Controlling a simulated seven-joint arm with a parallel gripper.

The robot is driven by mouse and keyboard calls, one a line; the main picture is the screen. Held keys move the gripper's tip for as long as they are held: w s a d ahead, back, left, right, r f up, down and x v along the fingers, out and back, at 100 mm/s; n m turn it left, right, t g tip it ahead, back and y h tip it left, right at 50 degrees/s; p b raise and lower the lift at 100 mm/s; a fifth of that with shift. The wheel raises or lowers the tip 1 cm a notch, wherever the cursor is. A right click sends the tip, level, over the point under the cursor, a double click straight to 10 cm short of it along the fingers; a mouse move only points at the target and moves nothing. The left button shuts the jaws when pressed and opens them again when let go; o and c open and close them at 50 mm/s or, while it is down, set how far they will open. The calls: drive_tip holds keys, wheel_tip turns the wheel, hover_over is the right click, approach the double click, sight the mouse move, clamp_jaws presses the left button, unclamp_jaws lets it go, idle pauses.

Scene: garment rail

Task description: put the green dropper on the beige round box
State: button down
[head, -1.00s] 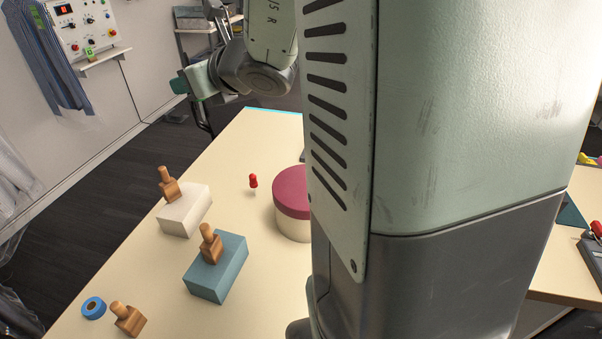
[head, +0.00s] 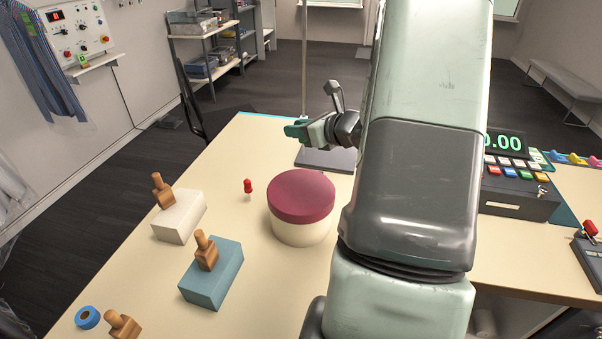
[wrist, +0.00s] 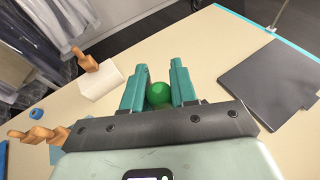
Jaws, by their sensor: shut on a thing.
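The green dropper (wrist: 158,94) shows in the wrist view as a round green bulb between the teal fingers of my gripper (wrist: 157,78), which is shut on it. Its lower part is hidden. In the head view my gripper (head: 297,130) is over the far part of the table, beyond the round box; the dropper cannot be made out there. The beige round box (head: 300,232) has a maroon lid (head: 301,194), which is bare. The box does not show in the wrist view.
A red dropper (head: 248,188) stands left of the box. A white block (head: 180,219) and a blue block (head: 214,275) have wooden stamps on them. A blue tape roll (head: 88,317) is at the front left. A dark plate (wrist: 270,75) lies at the far edge.

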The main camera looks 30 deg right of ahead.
wheel_tip(320, 180, down, 9)
drive_tip(key=shift+r, duration=0.2)
idle(0.3)
drive_tip(key=shift+f, duration=0.2)
drive_tip(key=c, duration=0.9)
unclamp_jaws()
drive_tip(key=shift+r, duration=0.25)
drive_tip(key=v, duration=1.2)
